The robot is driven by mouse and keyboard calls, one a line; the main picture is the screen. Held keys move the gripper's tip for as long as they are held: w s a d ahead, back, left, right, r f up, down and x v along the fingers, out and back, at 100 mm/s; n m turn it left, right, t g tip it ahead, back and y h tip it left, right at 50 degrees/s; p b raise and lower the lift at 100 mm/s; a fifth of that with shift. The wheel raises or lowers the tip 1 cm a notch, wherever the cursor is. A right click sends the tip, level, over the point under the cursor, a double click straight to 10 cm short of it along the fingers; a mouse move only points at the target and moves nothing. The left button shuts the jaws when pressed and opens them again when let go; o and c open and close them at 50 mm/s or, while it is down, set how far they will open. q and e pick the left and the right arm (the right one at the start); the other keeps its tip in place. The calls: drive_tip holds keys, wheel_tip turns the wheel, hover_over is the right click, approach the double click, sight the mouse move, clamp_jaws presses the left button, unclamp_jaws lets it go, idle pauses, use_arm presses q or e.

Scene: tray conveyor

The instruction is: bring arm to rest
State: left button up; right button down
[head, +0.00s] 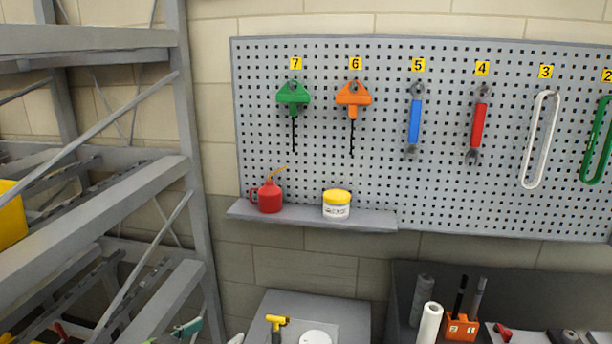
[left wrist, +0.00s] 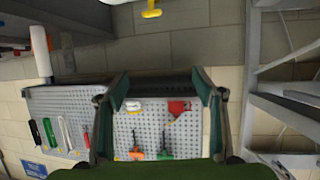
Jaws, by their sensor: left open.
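My left gripper (head: 212,335) shows only as teal fingertips at the bottom edge of the head view, left of the grey cabinet. In the left wrist view my left gripper (left wrist: 163,92) has its two fingers wide apart with nothing between them. That view is upside down, and the pegboard and its shelf show beyond the fingers. My right gripper is in neither view.
A grey rack (head: 190,130) stands at the left. The pegboard (head: 450,200) holds several numbered tools. Its shelf (head: 368,220) carries a red oil can (head: 270,197) and a yellow-lidded jar (head: 337,205). A yellow-topped tool (head: 277,322) is below.

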use_arm(q)
drive_tip(key=s+a+f+n+g+y, duration=0.1)
drive_tip(key=s+f+g+y, duration=0.15)
drive_tip(key=s+f, duration=0.55)
drive_tip(key=s+f+n+g+y, duration=0.1)
drive_tip(key=s+f+g, duration=0.3)
drive_tip(key=s, duration=0.7)
drive_tip(key=s+a+f+g+y, duration=0.1)
drive_tip(key=s+f+g, duration=0.1)
drive_tip(key=s+f, duration=0.65)
wheel_tip(320, 180, down, 25)
drive_tip(key=s+g, duration=0.2)
drive_tip(key=s, duration=0.1)
drive_tip(key=s+a+f+g+b, duration=0.1)
drive_tip(key=s+a+f, duration=0.1)
drive_tip(key=s+f, duration=1.5)
drive_tip(key=shift+s+a+f+b, duration=0.15)
drive_tip(key=shift+a+f+b, duration=0.2)
drive_tip(key=shift+f, duration=0.3)
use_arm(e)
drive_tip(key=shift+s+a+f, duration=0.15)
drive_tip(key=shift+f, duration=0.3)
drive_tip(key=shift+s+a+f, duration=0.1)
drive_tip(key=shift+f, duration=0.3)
